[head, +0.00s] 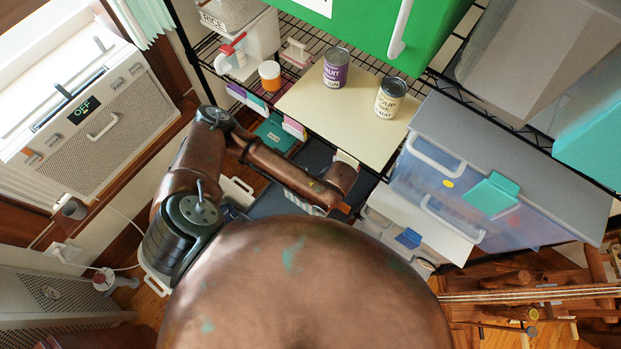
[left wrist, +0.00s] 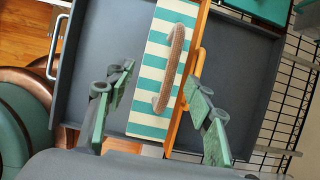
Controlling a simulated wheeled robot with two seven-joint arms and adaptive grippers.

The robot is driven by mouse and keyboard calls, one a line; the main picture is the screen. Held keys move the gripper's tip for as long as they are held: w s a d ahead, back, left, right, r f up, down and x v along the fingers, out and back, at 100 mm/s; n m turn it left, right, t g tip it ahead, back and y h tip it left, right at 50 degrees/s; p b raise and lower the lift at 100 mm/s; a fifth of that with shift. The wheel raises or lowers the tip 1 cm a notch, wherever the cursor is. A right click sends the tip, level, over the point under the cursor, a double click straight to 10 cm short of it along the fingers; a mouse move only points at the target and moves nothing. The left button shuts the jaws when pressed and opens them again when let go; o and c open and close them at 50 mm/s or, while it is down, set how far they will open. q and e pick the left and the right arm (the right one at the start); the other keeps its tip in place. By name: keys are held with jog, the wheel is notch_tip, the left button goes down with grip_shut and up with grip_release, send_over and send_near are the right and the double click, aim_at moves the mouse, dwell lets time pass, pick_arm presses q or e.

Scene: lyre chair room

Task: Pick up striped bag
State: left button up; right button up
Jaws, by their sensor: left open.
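The striped bag (left wrist: 150,85) is teal and white with a brown curved handle (left wrist: 172,70). It shows in the left wrist view, in the middle, standing in a dark grey tray or drawer (left wrist: 95,60). My left gripper (left wrist: 158,80) is open, with one finger on each side of the bag in the picture. I cannot tell whether the fingers touch it. In the head view my left arm reaches to the shelf's lower level and hides most of the bag and the gripper. My right gripper is not in view.
An orange upright piece (left wrist: 186,85) stands close along the bag's right side. In the head view, a wire shelf holds a purple can (head: 336,70), a soup can (head: 389,98) and an orange jar (head: 269,75). A clear bin (head: 450,190) stands to the right.

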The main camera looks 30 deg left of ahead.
pick_arm(q)
jog(key=x, duration=0.2)
jog(key=shift+f+b, duration=0.3)
jog(key=shift+b, duration=0.05)
jog(key=b+x, duration=0.1)
jog(key=x, duration=0.3)
jog(key=shift+d, duration=0.1)
jog(key=shift+c, duration=0.6)
jog(key=c, duration=1)
